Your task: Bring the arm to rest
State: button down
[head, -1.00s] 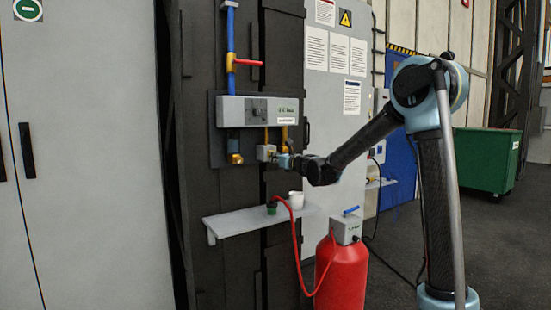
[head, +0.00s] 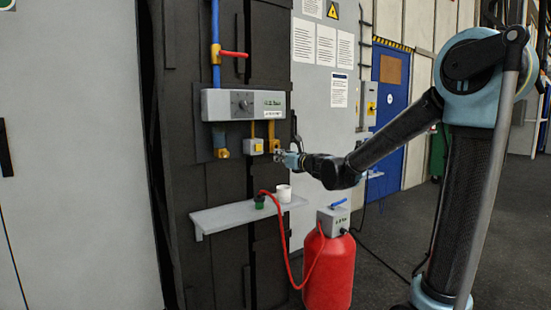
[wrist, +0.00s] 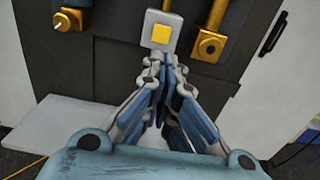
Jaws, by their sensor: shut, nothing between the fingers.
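My gripper (head: 279,154) is at the end of my arm, in front of the dark panel, just right of a grey box with a yellow button (head: 254,146). In the wrist view my gripper (wrist: 166,62) has its fingers together with nothing seen between them. The box with the yellow button (wrist: 160,32) shows just beyond the fingertips there; I cannot tell whether they touch it. My arm reaches in from the right, bent at the elbow.
A grey shelf (head: 230,217) below holds a white cup (head: 284,193) and a green-black fitting (head: 259,201) on a red hose. A red gas cylinder (head: 329,270) stands on the floor below my arm. Brass fittings (wrist: 209,45) sit beside the button box.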

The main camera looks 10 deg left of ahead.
jog(key=shift+s+d, duration=0.2)
jog(key=shift+d, duration=0.1)
jog(key=s+d+f+n+g+h, duration=0.3)
jog(key=s+d+f+n, duration=0.5)
jog(key=d, duration=0.6)
jog(key=s+d+f+n+g+h, duration=0.3)
jog(key=s+d+f+n+h, duration=0.3)
jog(key=s+d+f+n, duration=0.3)
jog(key=s+d+f+n+g+h, duration=0.3)
jog(key=s+d+f+n, duration=0.6)
jog(key=s+d+f, duration=0.4)
jog(key=s+d+h, duration=0.1)
jog(key=s+d, duration=0.3)
jog(key=d, duration=0.3)
jog(key=shift+s+d+h, duration=0.15)
jog(key=shift+s+h, duration=0.05)
jog(key=shift+h, duration=0.2)
